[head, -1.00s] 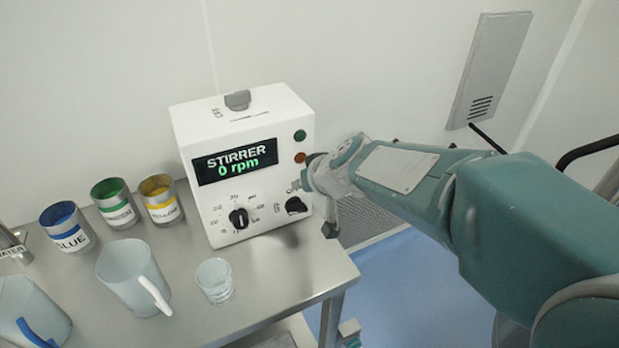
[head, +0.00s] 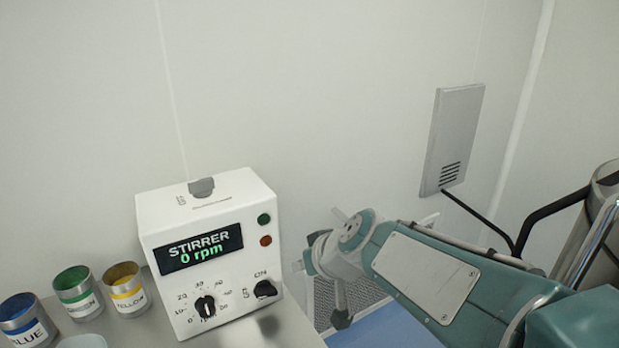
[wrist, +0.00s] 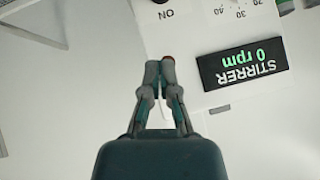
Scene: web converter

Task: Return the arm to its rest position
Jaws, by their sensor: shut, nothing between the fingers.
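My gripper (wrist: 160,72) is shut and empty in the wrist view, its two fingertips close together in front of the stirrer's white casing. In the head view my arm comes in from the lower right, and its wrist end is to the right of the stirrer, apart from it in the picture. The fingers are hard to make out there. The white stirrer box (head: 215,297) stands on the metal table, its display (head: 200,249) reading "STIRRER 0 rpm". The display shows upside down in the wrist view (wrist: 242,66).
Blue (head: 24,322), green (head: 78,292) and yellow (head: 126,289) labelled cups stand left of the stirrer. A grey vent panel (head: 452,135) is on the back wall. A dark rail and metal post (head: 597,240) are at the right. Open wall space lies above the arm.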

